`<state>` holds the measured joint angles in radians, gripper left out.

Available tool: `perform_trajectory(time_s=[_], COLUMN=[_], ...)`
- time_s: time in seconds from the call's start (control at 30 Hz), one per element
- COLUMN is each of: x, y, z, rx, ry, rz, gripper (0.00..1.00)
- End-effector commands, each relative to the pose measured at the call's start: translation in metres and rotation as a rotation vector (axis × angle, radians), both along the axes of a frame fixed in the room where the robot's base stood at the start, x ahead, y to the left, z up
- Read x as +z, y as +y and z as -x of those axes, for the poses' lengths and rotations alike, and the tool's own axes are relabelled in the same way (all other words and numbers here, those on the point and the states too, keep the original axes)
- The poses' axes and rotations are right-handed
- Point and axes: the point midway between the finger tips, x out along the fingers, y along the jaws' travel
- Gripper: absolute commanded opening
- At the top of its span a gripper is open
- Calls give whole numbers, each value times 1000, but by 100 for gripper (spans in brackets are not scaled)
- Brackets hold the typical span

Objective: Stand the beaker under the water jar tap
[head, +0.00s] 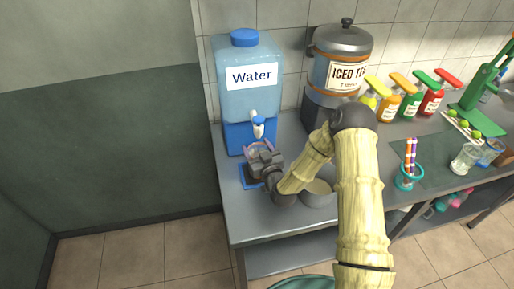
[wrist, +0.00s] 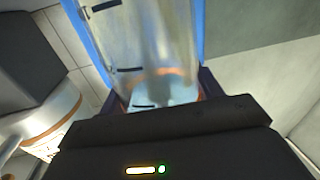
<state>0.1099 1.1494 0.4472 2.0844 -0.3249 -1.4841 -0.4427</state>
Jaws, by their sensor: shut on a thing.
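The water jar (head: 250,95) is a light blue tank labelled "Water" on a blue stand (head: 237,138) at the back left of the counter. Its white and blue tap (head: 258,126) points down at the front. My gripper (head: 262,158) is just below the tap, shut on the clear beaker. The beaker (wrist: 150,45) fills the space between the fingers in the wrist view and has black marks on its side. In the head view my gripper mostly hides it. A blue mat (head: 246,180) shows under my gripper; whether the beaker touches it is hidden.
A grey bowl (head: 318,195) sits just right of my gripper, partly behind my arm. Several coloured bottles (head: 387,105) and a green press (head: 485,95) are farther right. The counter's left edge is close to the mat.

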Motion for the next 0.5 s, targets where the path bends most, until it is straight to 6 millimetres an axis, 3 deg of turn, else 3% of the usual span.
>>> perform_trajectory(time_s=[0.17, 0.2, 0.27, 0.5], x=[-4, -3, -3, -3], y=[0, 0, 0, 0], z=[0, 0, 0, 0], rx=[0, 0, 0, 0], ry=[0, 0, 0, 1], rz=[0, 0, -1, 0], gripper=[26, 73, 84, 87])
